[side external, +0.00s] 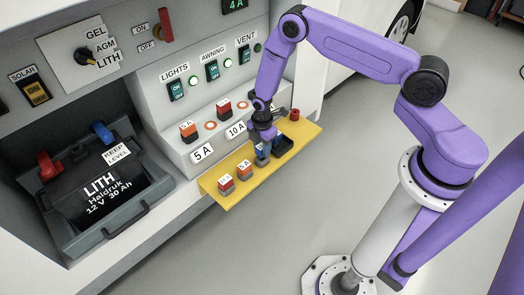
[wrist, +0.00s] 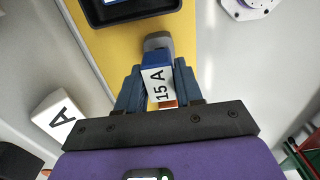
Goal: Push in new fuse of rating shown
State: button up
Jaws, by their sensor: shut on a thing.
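My gripper (side external: 262,150) is over the yellow shelf (side external: 215,190), close to the dark tray. In the wrist view my gripper (wrist: 158,90) is shut on a blue fuse (wrist: 155,60) with a white 15 A label. In the side view this blue fuse (side external: 262,152) is partly hidden by the fingers. I cannot tell whether it touches the shelf. An orange-topped fuse (side external: 188,131) sits above the 5 A plate (side external: 202,153). A red-topped fuse (side external: 224,107) sits above the 10 A plate (side external: 236,129). The place further right is hidden behind my arm.
Switches (side external: 212,70) line the panel above. A battery (side external: 95,185) stands lower left.

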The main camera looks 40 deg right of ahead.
jog(key=s+r, duration=1)
jog(key=s, duration=0.4)
jog(key=shift+d, duration=0.4)
jog(key=w+d+r, duration=0.2)
jog(key=w, duration=1.6)
jog(key=w+d+r, duration=0.8)
jog(key=w+d, duration=0.1)
jog(key=w, duration=0.3)
jog(key=shift+d+r, duration=0.15)
jog(key=shift+d, duration=0.2)
